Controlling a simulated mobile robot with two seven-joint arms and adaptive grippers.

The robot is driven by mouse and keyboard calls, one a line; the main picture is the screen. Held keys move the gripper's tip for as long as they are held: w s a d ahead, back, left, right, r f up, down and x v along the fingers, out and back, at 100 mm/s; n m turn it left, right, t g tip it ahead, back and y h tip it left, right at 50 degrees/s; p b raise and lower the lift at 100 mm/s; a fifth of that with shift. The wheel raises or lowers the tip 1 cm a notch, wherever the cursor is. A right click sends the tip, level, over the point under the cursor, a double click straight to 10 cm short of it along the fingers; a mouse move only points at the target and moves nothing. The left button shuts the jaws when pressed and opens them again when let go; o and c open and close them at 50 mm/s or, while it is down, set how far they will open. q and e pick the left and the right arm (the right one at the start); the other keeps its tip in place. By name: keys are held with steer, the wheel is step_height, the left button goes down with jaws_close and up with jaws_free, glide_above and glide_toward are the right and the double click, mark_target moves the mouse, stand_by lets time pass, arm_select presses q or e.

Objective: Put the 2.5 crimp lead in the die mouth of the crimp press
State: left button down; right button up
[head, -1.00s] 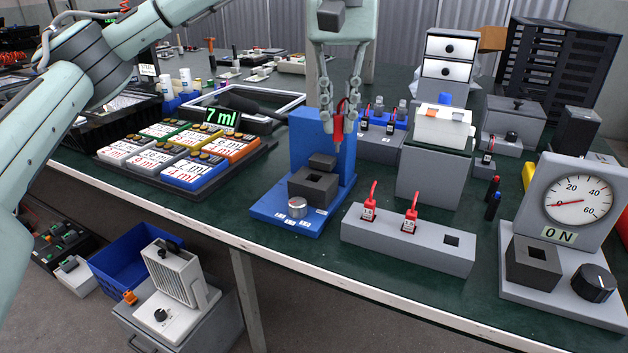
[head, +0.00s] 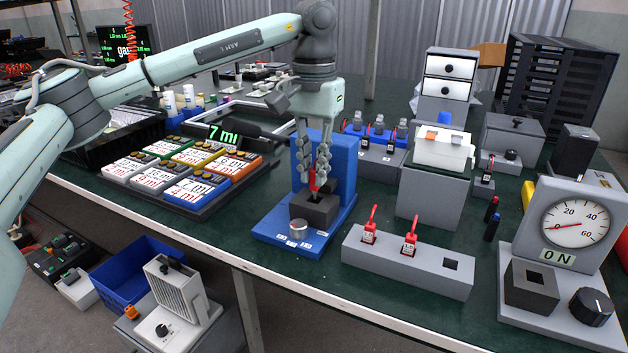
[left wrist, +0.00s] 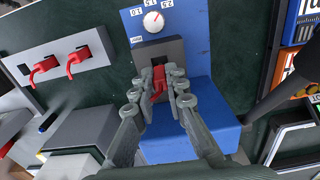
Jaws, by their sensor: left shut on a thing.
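The crimp press (head: 342,165) is blue, with a dark die block (head: 314,209) low at its front and a dial (head: 298,230) before it. My left gripper (head: 313,172) points down over the block, shut on a red crimp lead (head: 313,183). The lead's lower end is at the die mouth; how deep it sits is hidden. In the left wrist view, my fingers (left wrist: 165,86) hold the red lead (left wrist: 158,83) against the die block (left wrist: 148,52) of the press (left wrist: 192,22). The lead's marking is not readable. My right gripper is out of view.
A grey rack (head: 405,270) holds two red leads (head: 409,240) and has an empty square hole at right. A gauge unit (head: 575,220) reading ON stands at far right. Labelled boxes (head: 187,170) lie left of the press. Grey housings stand behind the rack.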

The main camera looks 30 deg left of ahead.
mark_target(314, 170)
arm_select(q)
steer(key=shift+f, duration=1.25)
steer(key=shift+f, duration=0.15)
steer(key=c, duration=1.5)
jaws_free()
steer(key=shift+c, duration=0.2)
step_height(314, 170, up, 12)
steer(key=shift+r, duration=0.2)
